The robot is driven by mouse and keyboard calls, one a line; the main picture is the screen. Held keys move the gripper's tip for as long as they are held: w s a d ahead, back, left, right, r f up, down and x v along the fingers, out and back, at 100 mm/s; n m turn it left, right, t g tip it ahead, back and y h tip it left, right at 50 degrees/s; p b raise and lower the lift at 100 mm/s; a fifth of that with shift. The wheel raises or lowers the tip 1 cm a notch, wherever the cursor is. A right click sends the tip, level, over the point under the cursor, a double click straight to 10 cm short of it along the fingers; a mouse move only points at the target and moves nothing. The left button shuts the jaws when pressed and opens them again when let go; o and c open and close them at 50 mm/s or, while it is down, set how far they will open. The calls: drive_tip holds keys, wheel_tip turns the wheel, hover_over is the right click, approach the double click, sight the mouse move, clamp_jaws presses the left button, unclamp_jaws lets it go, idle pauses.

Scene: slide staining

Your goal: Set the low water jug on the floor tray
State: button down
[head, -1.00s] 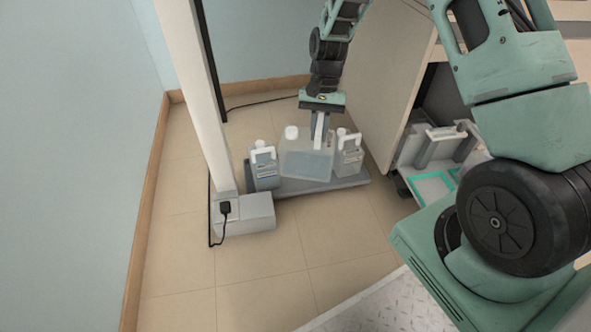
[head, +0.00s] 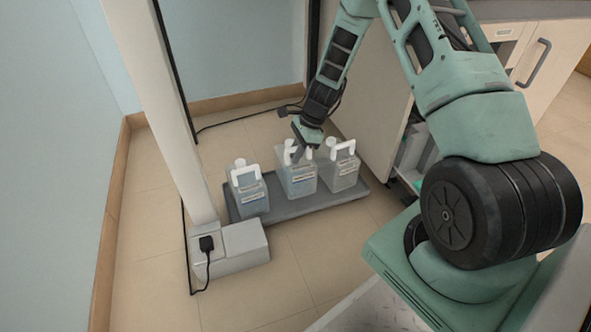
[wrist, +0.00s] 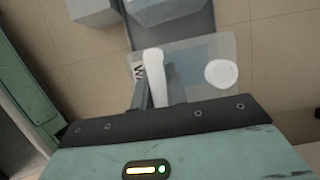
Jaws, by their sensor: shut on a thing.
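The water jug (head: 297,182) is translucent with a white handle, white cap and printed label. It stands upright between two other jugs, over the grey floor tray (head: 290,209). Its base looks level with the tray, but I cannot tell for sure that it bears on it. My gripper (head: 301,150) is above the jug, shut on its handle. In the wrist view, the gripper (wrist: 155,93) has the white handle between its fingers, and the jug's round cap (wrist: 221,74) is to the right. Part of the jug's top is hidden by the gripper.
Jugs stand left (head: 249,196) and right (head: 342,172) on the tray, close to the held one. A white post with a power box (head: 230,249) is at the front left. A cabinet panel (head: 374,125) is to the right. Floor in front is clear.

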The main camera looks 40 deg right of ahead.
sight(299, 180)
wheel_tip(299, 180, down, 4)
drive_tip(key=shift+r+b, duration=0.1)
drive_tip(key=shift+b, duration=1.15)
drive_tip(key=shift+r, duration=0.15)
drive_tip(key=c, duration=1.4)
unclamp_jaws()
